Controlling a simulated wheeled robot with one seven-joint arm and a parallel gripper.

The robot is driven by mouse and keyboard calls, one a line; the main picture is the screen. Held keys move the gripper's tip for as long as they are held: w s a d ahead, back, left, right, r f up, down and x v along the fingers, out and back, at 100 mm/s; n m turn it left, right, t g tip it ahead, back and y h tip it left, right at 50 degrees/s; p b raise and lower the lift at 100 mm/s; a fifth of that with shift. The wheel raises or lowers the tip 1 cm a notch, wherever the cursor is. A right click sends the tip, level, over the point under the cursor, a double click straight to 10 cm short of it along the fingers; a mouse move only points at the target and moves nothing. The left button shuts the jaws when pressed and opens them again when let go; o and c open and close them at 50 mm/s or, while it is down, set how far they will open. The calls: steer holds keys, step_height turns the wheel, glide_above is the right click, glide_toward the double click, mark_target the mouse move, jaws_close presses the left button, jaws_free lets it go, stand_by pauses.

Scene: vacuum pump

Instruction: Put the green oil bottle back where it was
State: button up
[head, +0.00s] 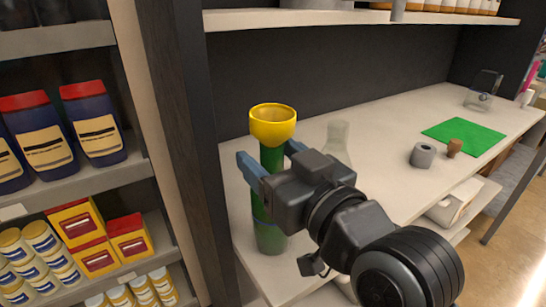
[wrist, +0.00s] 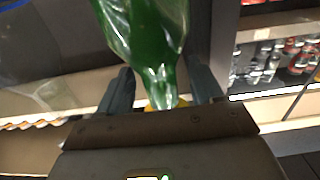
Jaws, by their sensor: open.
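The green oil bottle (head: 271,190) stands upright on the white bench near its left end, with a yellow funnel-like cup (head: 273,125) at its top. My gripper (head: 272,163) is open, with its blue-grey fingers on either side of the upper part of the bottle. In the wrist view the bottle (wrist: 145,35) shows as green, shiny and translucent. Its narrow neck points toward my gripper (wrist: 160,92), between the two fingers. A little yellow shows behind the neck. I cannot tell whether a finger touches the bottle.
On the white bench (head: 385,115) stand a clear flask (head: 338,140) just right of the bottle, a grey ring (head: 423,155), a brown stopper (head: 454,147) and a green mat (head: 465,137). A dark upright (head: 180,130) and stocked shelves (head: 75,175) are close on the left.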

steer(key=shift+r, duration=0.25)
steer(key=p+v, duration=0.3)
steer(key=v, duration=0.9)
steer(key=shift+f, duration=0.15)
steer(key=s+d+f+m+h, duration=0.5)
steer(key=s+d+f+h, duration=0.2)
steer(key=s+d+f, duration=0.5)
steer(key=s+d+f+m+h, duration=0.1)
steer(key=s+d, duration=0.1)
steer(key=s, duration=0.5)
steer(key=s+d+f+h, duration=0.1)
steer(key=s+d+h, duration=0.1)
steer(key=s, duration=0.6)
steer(key=shift+s+f+m, duration=0.15)
steer(key=shift+f+m, duration=0.2)
steer(key=shift+m, duration=0.05)
